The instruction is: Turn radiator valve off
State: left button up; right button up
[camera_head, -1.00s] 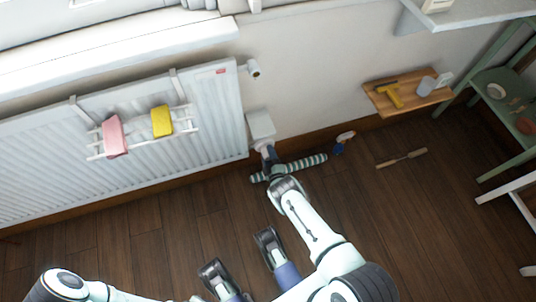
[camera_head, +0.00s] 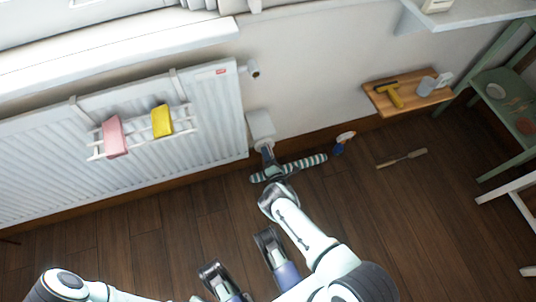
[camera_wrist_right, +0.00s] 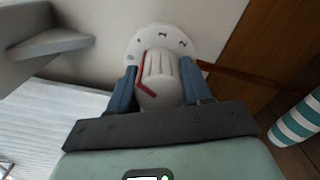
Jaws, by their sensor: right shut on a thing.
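The radiator valve is a white ribbed knob (camera_wrist_right: 163,75) with a red mark on its left side, in front of a round white dial with dark numerals too small to read surely. My right gripper (camera_wrist_right: 160,84) is shut on the knob, one blue finger on each side. In the head view my right gripper (camera_head: 267,157) reaches past the striped roll to the low right corner of the radiator (camera_head: 215,125), where the knob is mostly hidden. My left gripper (camera_head: 240,259) hangs low near the bottom edge, its fingers apart and empty.
A teal-and-white striped roll (camera_head: 307,162) lies on the floor beneath my right wrist. A rack (camera_head: 184,118) with pink and yellow cloths hangs on the radiator. Floor in front is clear.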

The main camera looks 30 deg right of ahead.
jog(key=n, duration=0.5)
jog(key=shift+s+n, duration=0.1)
jog(key=shift+n, duration=0.6)
jog(key=o, duration=1)
jog(key=shift+o, duration=0.2)
pick_arm(q)
jog(key=w+d+r+t+p, duration=0.1)
jog(key=w+r+p, duration=0.3)
jog(key=w, duration=0.4)
jog(key=shift+r+m+t, duration=0.3)
jog(key=shift+r+t, duration=0.15)
jog(key=shift+t, duration=0.45)
pick_arm(e)
jog(key=v, duration=1.3)
jog(key=shift+s, duration=0.15)
jog(key=shift+a+r, duration=0.1)
